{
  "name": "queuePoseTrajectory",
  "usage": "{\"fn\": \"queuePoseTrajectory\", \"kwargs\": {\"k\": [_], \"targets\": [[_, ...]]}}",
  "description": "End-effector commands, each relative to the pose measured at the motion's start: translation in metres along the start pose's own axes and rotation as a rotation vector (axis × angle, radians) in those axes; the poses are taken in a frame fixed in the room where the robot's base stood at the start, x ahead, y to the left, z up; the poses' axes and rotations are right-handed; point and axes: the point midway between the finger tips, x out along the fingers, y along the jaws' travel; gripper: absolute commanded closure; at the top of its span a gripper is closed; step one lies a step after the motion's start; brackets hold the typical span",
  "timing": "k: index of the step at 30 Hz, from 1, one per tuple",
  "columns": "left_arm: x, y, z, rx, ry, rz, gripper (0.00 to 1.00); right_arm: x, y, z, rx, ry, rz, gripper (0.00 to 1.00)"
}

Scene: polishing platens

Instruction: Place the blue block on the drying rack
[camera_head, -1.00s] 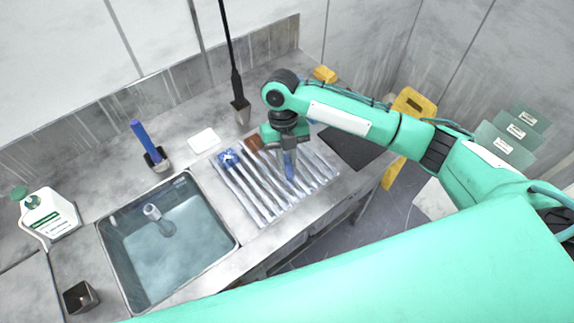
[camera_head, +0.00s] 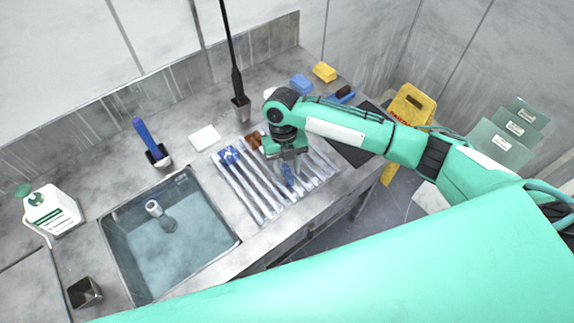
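The drying rack (camera_head: 249,193) is a ribbed pale metal grid on the counter, right of the sink. My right gripper (camera_head: 287,170) points down over the right half of the rack. A small upright-looking blue block (camera_head: 288,175) shows at its fingertips, low over the slats; contact with the rack and the finger gap are unclear. My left gripper is not in view.
The sink (camera_head: 170,235) holds water. A white block (camera_head: 205,138), a blue brush in a holder (camera_head: 154,152) and a tall black rod (camera_head: 239,95) stand behind. A blue sponge (camera_head: 301,84) and a yellow sponge (camera_head: 324,72) lie at the back right, near a dark mat (camera_head: 350,150).

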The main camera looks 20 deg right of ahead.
Motion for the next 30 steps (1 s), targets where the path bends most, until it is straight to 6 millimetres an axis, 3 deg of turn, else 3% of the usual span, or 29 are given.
{"fn": "queuePoseTrajectory", "kwargs": {"k": [11, 24, 30], "targets": [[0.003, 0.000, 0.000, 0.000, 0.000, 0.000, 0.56, -0.008, 0.001, 0.000, 0.000, -0.003, 0.002, 0.61], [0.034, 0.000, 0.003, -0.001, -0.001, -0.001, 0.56, -0.094, 0.001, 0.001, -0.001, -0.004, 0.001, 0.61], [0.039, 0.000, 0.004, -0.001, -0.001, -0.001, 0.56, -0.118, 0.001, 0.000, 0.000, -0.001, 0.001, 0.61]]}}
